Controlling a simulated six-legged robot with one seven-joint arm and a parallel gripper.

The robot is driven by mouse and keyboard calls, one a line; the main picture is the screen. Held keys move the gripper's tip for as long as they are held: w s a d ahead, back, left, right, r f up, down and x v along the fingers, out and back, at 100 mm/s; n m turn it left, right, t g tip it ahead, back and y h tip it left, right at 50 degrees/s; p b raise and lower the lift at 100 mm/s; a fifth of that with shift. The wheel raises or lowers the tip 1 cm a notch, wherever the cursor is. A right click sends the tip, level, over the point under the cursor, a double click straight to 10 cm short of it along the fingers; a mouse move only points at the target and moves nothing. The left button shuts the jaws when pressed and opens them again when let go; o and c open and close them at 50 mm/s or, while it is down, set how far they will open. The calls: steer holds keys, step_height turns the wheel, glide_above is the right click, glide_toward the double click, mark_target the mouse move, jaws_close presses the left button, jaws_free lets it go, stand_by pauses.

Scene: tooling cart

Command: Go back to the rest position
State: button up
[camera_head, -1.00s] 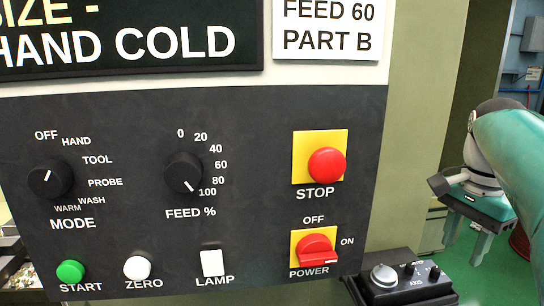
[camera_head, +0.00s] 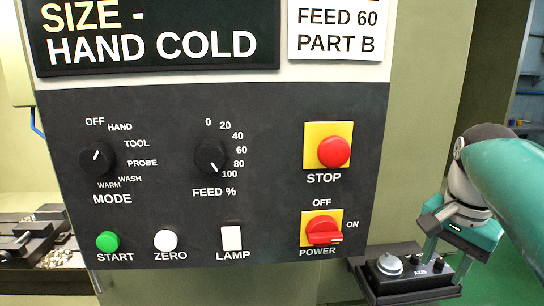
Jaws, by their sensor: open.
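My gripper (camera_head: 446,259) is at the right of the view, at the end of my teal and grey arm, with its fingers pointing down. It is open, and I see nothing held between its fingers. It overlaps the right part of the small black axis box (camera_head: 388,288) in the picture; I cannot tell whether they touch. It is to the right of the dark control panel (camera_head: 277,190), apart from the knobs and buttons.
The panel carries a mode knob (camera_head: 98,158), a feed knob (camera_head: 210,156), a red stop button (camera_head: 334,152), a red power switch (camera_head: 324,230) and a row of small buttons. A vise-like metal part (camera_head: 28,238) sits at the lower left. Green floor shows at right.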

steer(key=s+a+f+n+t, duration=0.4)
steer(key=a+f+n, duration=0.7)
steer(key=a, duration=0.5)
steer(key=shift+s+a+f+n, duration=0.15)
steer(key=shift+s+f+n, duration=0.25)
steer(key=shift+s, duration=0.3)
